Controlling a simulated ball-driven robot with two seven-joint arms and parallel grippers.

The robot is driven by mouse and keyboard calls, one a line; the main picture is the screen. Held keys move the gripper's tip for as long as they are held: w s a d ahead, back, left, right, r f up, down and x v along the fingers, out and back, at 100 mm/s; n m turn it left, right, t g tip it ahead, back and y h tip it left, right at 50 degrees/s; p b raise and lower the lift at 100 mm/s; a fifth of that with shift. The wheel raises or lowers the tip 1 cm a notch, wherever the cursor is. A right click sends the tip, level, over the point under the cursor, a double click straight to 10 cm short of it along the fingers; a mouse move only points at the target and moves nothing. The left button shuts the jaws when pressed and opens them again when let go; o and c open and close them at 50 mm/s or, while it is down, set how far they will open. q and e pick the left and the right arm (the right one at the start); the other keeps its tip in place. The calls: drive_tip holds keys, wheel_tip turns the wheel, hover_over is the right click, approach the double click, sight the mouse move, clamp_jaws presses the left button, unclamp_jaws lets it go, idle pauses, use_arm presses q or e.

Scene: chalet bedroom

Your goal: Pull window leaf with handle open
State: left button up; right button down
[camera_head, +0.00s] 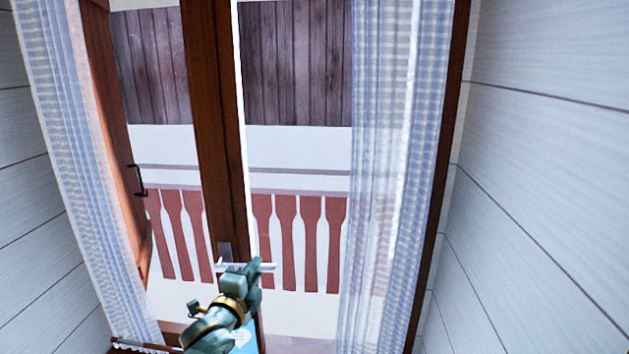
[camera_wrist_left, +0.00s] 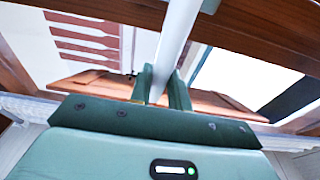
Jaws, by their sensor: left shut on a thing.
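The window leaf (camera_head: 213,130) has a brown wooden frame, with its upright edge near the middle of the head view. Its pale metal handle (camera_head: 265,267) sticks out sideways low on that edge, and it crosses the left wrist view as a light bar (camera_wrist_left: 177,40). My left gripper (camera_head: 252,268) is at the handle, with its green fingers (camera_wrist_left: 161,88) closed around the bar. The fingers hide part of the handle. A bright gap shows just right of the leaf's edge. My right gripper is in neither view.
A checked curtain (camera_head: 385,150) hangs at the right and another (camera_head: 75,150) at the left. A brown panel with a dark handle (camera_head: 138,180) stands angled at the left. White plank walls (camera_head: 550,150) close in on both sides. A red-slatted railing (camera_head: 310,235) shows beyond the glass.

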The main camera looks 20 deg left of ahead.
use_arm(q)
drive_tip(key=shift+s+d+n+y+p, duration=0.25)
drive_tip(key=shift+s+d, duration=0.2)
drive_tip(key=shift+s, duration=0.25)
drive_tip(key=shift+s+d+n+y+p, duration=0.15)
drive_tip(key=shift+s+d+y, duration=0.25)
drive_tip(key=shift+s, duration=0.25)
drive_tip(key=shift+w+a, duration=0.1)
drive_tip(key=shift+s+d+f+y, duration=0.1)
drive_tip(key=shift+s+d+y, duration=0.15)
drive_tip(key=shift+s+d, duration=0.1)
drive_tip(key=shift+s+d+n+g+y, duration=0.15)
drive_tip(key=shift+s+d+n+y, duration=0.15)
drive_tip(key=shift+s, duration=0.25)
drive_tip(key=shift+s+d+n+g+y, duration=0.2)
drive_tip(key=shift+s+d, duration=0.2)
drive_tip(key=shift+s, duration=0.15)
